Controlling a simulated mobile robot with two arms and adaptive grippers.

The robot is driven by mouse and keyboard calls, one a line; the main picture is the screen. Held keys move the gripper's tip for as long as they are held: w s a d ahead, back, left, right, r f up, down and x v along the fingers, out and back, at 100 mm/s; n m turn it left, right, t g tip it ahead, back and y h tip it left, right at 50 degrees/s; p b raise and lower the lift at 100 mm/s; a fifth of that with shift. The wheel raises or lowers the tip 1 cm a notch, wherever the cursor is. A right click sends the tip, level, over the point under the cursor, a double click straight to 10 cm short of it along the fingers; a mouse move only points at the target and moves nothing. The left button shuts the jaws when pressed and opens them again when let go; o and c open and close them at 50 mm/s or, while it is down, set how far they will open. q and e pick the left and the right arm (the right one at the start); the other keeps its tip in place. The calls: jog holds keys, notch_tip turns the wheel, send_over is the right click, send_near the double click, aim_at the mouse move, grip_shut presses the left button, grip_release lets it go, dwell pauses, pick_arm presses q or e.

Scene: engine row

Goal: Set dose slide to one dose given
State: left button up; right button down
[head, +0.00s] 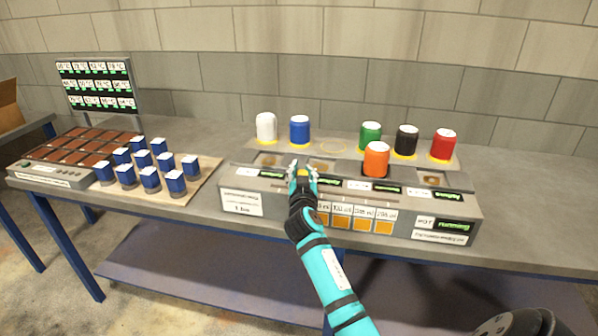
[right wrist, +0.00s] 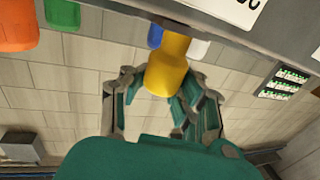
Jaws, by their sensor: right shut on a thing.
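The grey dosing console (head: 455,208) stands on the bench, with a row of small displays and orange squares on its sloped front. My right gripper (head: 303,168) reaches in from below over the left half of the console front. It is shut on a yellow knob, the dose slide's handle, which mostly hides between the fingers in the head view. In the right wrist view the yellow knob (right wrist: 168,68) sits between the fingers of the right gripper (right wrist: 165,88). The slide's track under the hand is partly hidden, so its exact mark cannot be read. My left gripper is not in view.
An orange canister (head: 376,160) stands on the console. White (head: 265,127), blue (head: 299,130), green (head: 370,136), black (head: 405,141) and red (head: 442,145) canisters stand behind it. Several blue-sided blocks (head: 150,179) stand at left near a brown-celled tray (head: 75,154). The right bench end is clear.

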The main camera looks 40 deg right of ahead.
jog(key=c, duration=1.4)
grip_release()
jog(key=shift+a+f, duration=0.25)
jog(key=shift+f, duration=0.2)
jog(key=shift+c, duration=0.2)
jog(key=o, duration=0.5)
jog(key=shift+s+a+r, duration=0.15)
jog(key=shift+s+r, duration=0.05)
jog(key=shift+r, duration=0.2)
jog(key=shift+w, duration=0.1)
jog(key=v, duration=1.2)
